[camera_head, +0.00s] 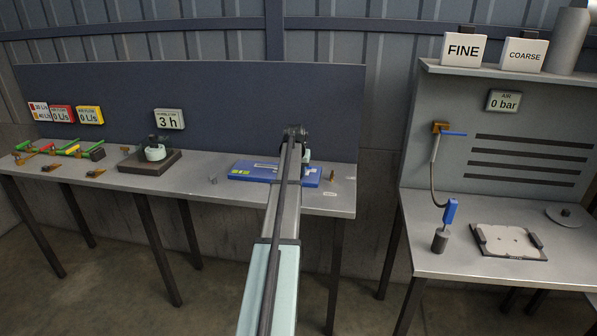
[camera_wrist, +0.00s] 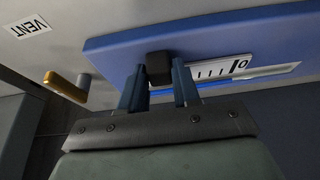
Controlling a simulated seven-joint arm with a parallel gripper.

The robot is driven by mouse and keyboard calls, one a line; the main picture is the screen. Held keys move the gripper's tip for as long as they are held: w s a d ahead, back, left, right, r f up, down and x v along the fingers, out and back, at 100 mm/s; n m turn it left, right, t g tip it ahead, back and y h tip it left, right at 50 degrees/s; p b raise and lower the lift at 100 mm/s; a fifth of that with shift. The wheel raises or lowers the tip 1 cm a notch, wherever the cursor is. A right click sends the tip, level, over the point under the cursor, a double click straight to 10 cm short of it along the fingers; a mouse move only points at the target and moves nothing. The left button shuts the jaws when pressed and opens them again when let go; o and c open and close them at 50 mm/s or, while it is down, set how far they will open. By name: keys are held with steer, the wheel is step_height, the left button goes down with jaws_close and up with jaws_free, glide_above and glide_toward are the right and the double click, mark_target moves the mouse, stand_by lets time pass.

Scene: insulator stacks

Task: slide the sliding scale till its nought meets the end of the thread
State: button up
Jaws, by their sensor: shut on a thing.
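The blue gauge board (camera_head: 245,172) lies on the left bench, partly hidden behind my arm; it also shows in the wrist view (camera_wrist: 125,45). In the wrist view, the white sliding scale (camera_wrist: 215,69) with black ticks sits along the board, its nought (camera_wrist: 239,65) at its right end. A bright blue line, seemingly the thread (camera_wrist: 215,85), runs alongside the scale; its right end looks close to the nought, but the exact match cannot be told. My gripper (camera_wrist: 160,78) is shut on a black knob (camera_wrist: 158,66) beside the scale. The head view hides the fingertips behind my arm.
A dark block with a round pale part (camera_head: 155,153) stands further left. The right bench (camera_head: 450,262) is apart.

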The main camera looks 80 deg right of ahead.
jaws_close()
steer(key=shift+w, duration=0.35)
steer(key=o, duration=0.8)
jaws_free()
steer(key=v, duration=1.4)
steer(key=shift+a, duration=0.1)
steer(key=x, duration=0.9)
steer(key=w+x, duration=0.1)
steer(key=x, duration=0.4)
